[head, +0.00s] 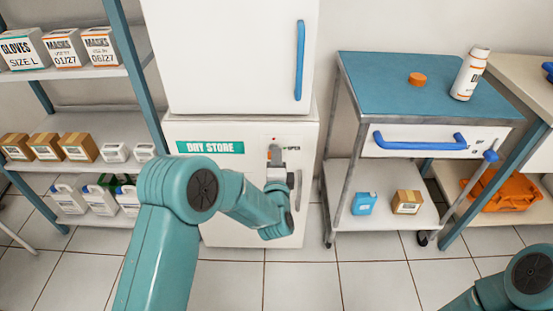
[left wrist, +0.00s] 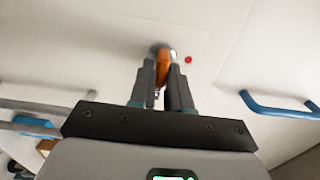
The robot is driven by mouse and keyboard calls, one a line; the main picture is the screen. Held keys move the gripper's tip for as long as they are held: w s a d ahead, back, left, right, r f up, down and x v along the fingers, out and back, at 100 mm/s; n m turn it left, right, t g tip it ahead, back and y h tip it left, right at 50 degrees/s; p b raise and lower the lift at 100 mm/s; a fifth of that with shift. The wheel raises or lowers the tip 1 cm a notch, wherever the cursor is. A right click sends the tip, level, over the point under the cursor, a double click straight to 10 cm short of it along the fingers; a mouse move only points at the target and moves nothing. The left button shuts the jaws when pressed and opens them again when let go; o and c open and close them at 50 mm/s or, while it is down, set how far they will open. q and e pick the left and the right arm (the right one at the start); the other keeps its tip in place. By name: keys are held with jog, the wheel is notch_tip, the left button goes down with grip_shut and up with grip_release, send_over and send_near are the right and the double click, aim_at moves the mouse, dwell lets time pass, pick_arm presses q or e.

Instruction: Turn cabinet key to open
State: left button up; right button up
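The white lower cabinet (head: 232,220), labelled "DRY STORE" (head: 210,147), has its door shut. An orange key (left wrist: 163,64) sits in a round metal lock (left wrist: 172,52) in the cabinet front. My left gripper (head: 276,156) is at the lock, reaching in from below in the head view. In the left wrist view its two dark fingers (left wrist: 164,82) are close together on either side of the key, shut on it. The fingers hide part of the key. A red dot (left wrist: 188,60) lies beside the lock. My right gripper is out of the head view; only its arm shows.
The grey door handle (head: 298,190) is just right of my left wrist. Above is the upper door with a blue handle (head: 300,60). A shelf rack (head: 95,122) stands left; a blue-topped cart (head: 385,90) stands right. The tiled floor in front is clear.

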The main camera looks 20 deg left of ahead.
pick_arm(q)
jog(key=shift+o, duration=1.3)
jog(key=p+v, duration=0.2)
jog(key=v, duration=1.4)
jog(key=shift+s, duration=0.15)
jog(key=shift+d, duration=0.1)
